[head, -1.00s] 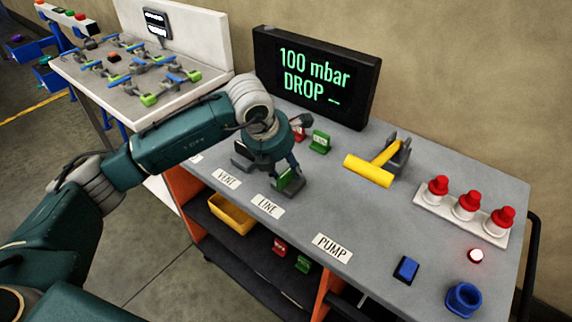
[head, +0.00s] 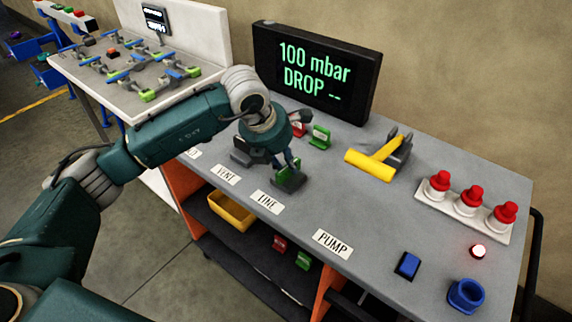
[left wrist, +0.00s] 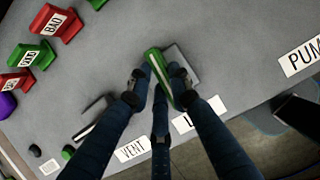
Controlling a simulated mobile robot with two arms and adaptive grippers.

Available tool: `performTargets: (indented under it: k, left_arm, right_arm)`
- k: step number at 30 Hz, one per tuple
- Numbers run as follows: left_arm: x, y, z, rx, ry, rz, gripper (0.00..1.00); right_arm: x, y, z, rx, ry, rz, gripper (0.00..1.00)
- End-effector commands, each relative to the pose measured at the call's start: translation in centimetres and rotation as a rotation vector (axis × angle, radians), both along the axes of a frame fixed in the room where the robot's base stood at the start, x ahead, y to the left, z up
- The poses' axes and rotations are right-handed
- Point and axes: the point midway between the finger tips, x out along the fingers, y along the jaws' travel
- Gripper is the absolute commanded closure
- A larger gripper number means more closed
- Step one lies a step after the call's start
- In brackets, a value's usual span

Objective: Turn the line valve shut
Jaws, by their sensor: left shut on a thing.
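The line valve is a green handle (left wrist: 157,66) on a dark grey base (left wrist: 186,66), behind the LINE label (head: 267,202) on the bench. In the head view the valve (head: 290,178) is partly covered by my left gripper (head: 283,163). In the left wrist view the fingers of my left gripper (left wrist: 158,88) close around the green handle from both sides. A second dark valve (head: 240,158) stands behind the VENT label (head: 226,175), partly hidden by my arm.
The display (head: 316,72) reads 100 mbar DROP. Red and green tags (head: 319,137) stand behind the valve. A yellow-handled tool (head: 370,164) lies to the right. Farther right are red-topped pieces (head: 468,203), a lit red lamp (head: 478,251), a blue switch (head: 407,265) and a blue cup (head: 466,294).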

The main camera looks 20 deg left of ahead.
Motion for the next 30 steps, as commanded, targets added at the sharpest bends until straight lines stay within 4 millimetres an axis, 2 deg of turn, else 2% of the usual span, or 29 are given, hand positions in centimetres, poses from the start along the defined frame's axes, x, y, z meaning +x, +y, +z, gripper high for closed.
performTargets:
  k: [1, 12, 30]
  left_arm:
    - [0.1, 0.1, -0.3, 0.000, -0.003, -0.027, 1.00]
    - [0.4, 0.1, -0.2, -0.001, -0.004, -0.354, 1.00]
    - [0.7, -0.2, 0.1, -0.001, -0.002, -0.925, 1.00]
  right_arm:
    - [0.0, 0.0, -0.9, 0.000, 0.000, 0.000, 0.60]
    - [0.0, 0.0, -4.1, 0.000, -0.001, 0.000, 0.60]
    - [0.0, -0.2, -6.4, -0.002, 0.000, 0.001, 0.60]
